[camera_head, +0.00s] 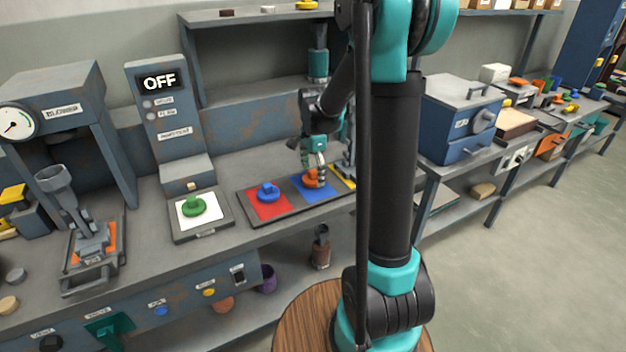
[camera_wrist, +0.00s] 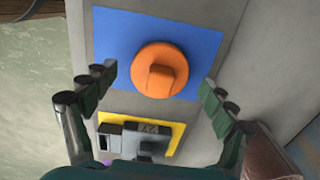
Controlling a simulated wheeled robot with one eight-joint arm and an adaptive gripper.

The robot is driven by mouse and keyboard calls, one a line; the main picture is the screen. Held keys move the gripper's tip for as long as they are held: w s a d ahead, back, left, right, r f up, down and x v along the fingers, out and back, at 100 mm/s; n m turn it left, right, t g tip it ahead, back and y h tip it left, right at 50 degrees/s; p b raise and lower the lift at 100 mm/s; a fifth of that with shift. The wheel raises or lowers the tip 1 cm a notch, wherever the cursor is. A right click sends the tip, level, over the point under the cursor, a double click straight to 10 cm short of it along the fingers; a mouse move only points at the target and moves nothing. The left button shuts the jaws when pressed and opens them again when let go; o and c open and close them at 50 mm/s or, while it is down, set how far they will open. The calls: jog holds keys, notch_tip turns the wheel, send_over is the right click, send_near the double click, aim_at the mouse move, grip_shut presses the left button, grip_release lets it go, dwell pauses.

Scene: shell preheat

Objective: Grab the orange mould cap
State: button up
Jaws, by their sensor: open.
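The orange mould cap (camera_wrist: 160,70) is a round disc with a raised grip bar on top. It rests on a blue square pad (camera_wrist: 112,30). In the head view the cap (camera_head: 312,180) is partly hidden by my gripper (camera_head: 314,160), which hangs just above it. In the wrist view my gripper (camera_wrist: 157,90) has its two fingers spread, one on each side of the cap. The fingers look apart from the cap and nothing is between them but open space and the cap beyond.
A blue cap (camera_head: 268,191) sits on a red pad (camera_head: 254,211) to the left. A green cap (camera_head: 194,206) sits on a white pad (camera_head: 184,220). A yellow pad (camera_wrist: 176,130) bears a grey fixture (camera_wrist: 150,142). A blue box (camera_head: 455,125) stands to the right.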

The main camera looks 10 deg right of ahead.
jog(key=c, duration=1.2)
jog(key=shift+c, duration=0.2)
jog(key=shift+r, duration=0.15)
